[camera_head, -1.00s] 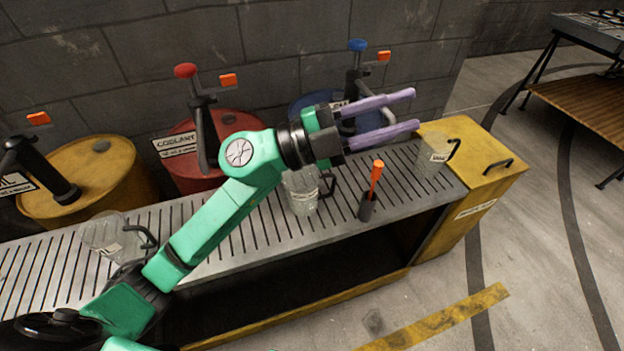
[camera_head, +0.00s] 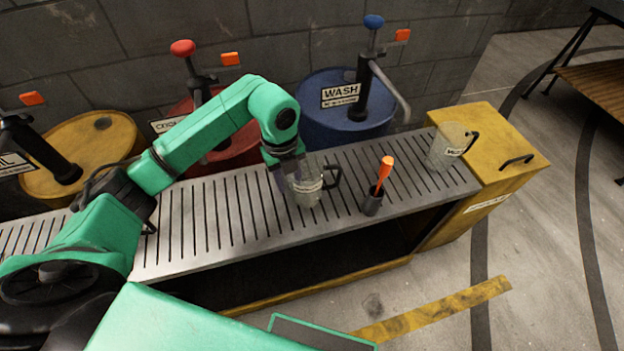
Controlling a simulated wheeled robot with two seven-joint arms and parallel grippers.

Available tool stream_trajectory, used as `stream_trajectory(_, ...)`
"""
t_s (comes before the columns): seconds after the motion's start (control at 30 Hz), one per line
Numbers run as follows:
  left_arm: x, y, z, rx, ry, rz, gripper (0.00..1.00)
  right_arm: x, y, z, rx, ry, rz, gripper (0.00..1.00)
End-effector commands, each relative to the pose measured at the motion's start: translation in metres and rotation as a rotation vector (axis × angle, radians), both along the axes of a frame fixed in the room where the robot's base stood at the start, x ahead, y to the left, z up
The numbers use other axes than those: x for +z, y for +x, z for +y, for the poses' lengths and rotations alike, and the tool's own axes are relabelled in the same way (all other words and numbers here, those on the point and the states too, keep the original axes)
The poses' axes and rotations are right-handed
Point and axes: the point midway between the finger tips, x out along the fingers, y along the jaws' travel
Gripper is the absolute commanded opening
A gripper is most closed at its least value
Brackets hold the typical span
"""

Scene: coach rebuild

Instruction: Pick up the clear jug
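A clear jug (camera_head: 309,187) with a pale label and a dark handle on its right stands upright on the slatted metal bench top (camera_head: 236,222). My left gripper (camera_head: 283,192) points down at this jug's left side. Its purple fingers are partly hidden by the wrist and blend with the jug, so I cannot tell whether they touch it or how far apart they are. A second clear jug (camera_head: 446,148), also labelled with a dark handle, stands near the right end of the bench top. My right gripper is not in view.
An orange-handled tool stands in a dark holder (camera_head: 372,203) right of the near jug. Yellow (camera_head: 82,150), red (camera_head: 232,150) and blue (camera_head: 318,100) drums with pumps stand behind the bench. A yellow cabinet (camera_head: 500,140) closes its right end. Slats between holder and second jug are clear.

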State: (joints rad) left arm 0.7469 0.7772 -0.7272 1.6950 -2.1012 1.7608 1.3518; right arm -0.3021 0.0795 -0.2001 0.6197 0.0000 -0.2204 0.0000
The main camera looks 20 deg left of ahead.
Motion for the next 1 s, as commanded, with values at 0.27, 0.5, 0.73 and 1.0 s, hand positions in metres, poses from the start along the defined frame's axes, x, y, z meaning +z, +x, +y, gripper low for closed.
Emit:
stream_trajectory(0.27, -0.044, 0.005, -0.005, -0.002, -0.001, 0.002, 0.39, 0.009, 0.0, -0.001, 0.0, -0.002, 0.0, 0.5)
stream_trajectory(0.5, -0.045, 0.005, -0.005, -0.003, -0.001, 0.001, 0.2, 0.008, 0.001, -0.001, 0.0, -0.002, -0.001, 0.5)
stream_trajectory(0.73, -0.045, 0.005, -0.005, -0.003, -0.001, 0.001, 0.0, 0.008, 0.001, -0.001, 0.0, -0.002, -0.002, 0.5)
stream_trajectory(1.0, -0.045, 0.005, -0.005, -0.003, -0.001, 0.001, 0.0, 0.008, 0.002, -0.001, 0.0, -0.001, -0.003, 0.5)
